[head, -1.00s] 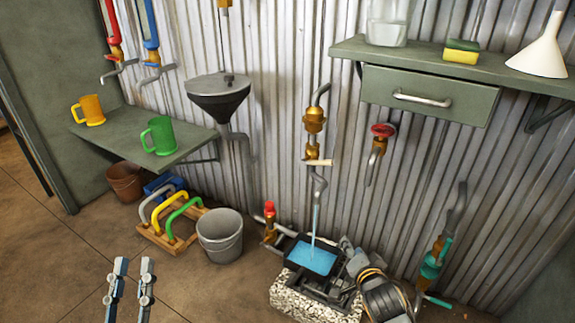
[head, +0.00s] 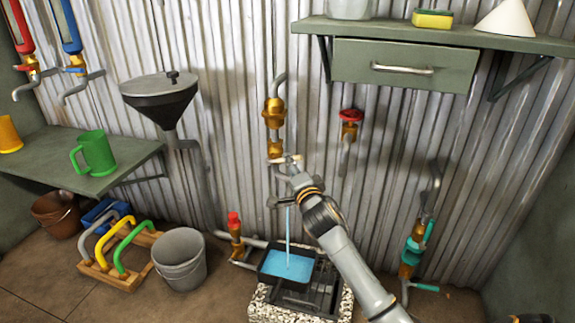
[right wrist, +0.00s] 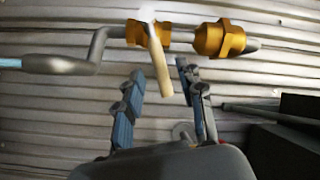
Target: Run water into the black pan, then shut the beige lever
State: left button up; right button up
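The black pan (head: 262,275) stands low under the spout with blue water in it. A thin blue stream runs from the spout into the pan. The beige lever (head: 296,158) sits on the pipe below a brass valve body (head: 274,113). My right gripper (head: 288,180) is up at the lever, partly covering the spout. In the right wrist view my right gripper (right wrist: 160,67) is open, with the beige lever (right wrist: 159,62) between its spread fingers and gaps on both sides. The lever lies crosswise to the pipe. My left gripper is out of view.
A red-handled tap (head: 351,116) and a teal-handled valve (head: 413,252) are to the right. A red-capped valve (head: 234,225) stands left of the pan. A grey bucket (head: 180,262) and a rack of coloured handles (head: 118,262) are on the floor. A drawer shelf (head: 402,67) overhangs the right.

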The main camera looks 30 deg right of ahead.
jog(key=shift+b+x, duration=0.5)
jog(key=shift+x, duration=1.65)
jog(key=shift+c, duration=0.4)
grip_shut()
